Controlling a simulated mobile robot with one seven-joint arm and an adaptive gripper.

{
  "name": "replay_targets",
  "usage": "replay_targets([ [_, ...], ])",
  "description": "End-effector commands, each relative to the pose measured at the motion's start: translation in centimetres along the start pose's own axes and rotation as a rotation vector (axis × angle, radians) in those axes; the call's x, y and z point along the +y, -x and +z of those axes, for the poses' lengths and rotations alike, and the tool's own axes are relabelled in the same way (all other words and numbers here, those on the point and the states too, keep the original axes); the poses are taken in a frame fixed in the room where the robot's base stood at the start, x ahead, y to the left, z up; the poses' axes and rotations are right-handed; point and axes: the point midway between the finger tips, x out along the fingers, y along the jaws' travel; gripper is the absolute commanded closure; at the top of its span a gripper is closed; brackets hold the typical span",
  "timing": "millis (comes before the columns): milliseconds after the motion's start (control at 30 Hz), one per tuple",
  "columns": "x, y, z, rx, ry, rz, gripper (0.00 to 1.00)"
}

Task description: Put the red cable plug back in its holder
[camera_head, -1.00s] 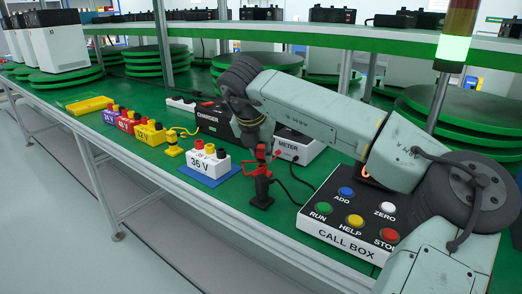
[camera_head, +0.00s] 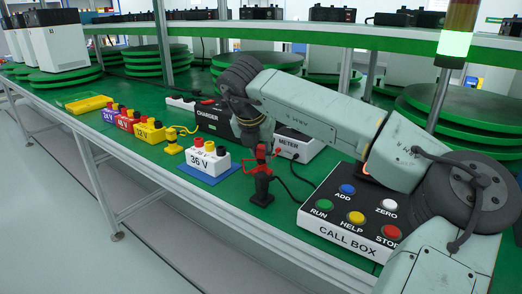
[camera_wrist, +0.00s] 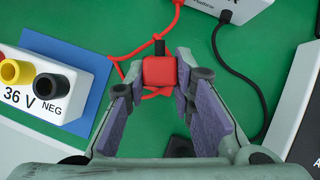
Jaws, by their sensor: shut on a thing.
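The red plug (camera_wrist: 160,72) with a black tip is between my gripper's fingertips (camera_wrist: 157,80) in the wrist view, and the fingers are shut on it. In the head view my gripper (camera_head: 262,148) is above a small black stand (camera_head: 262,190), which appears to be the holder. Red parts show at the stand's top. The head view does not show clearly whether the plug touches the stand. A dark piece (camera_wrist: 180,147) shows lower down between the fingers in the wrist view. The red cable (camera_wrist: 143,47) runs up from beside the plug.
The white 36 V block (camera_head: 208,160) stands on a blue mat (camera_head: 186,173), left of the stand. The call box (camera_head: 345,226) is to the right. The meter (camera_head: 291,146) and charger (camera_head: 212,118) are behind. A black cable (camera_wrist: 222,62) lies right of my gripper.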

Motion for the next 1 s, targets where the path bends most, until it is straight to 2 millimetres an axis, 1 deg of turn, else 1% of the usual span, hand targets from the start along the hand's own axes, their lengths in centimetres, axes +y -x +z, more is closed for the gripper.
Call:
replay_targets([
  [1000,-0.02,-0.81,-0.56,0.004,0.001,-0.001,1.00],
])
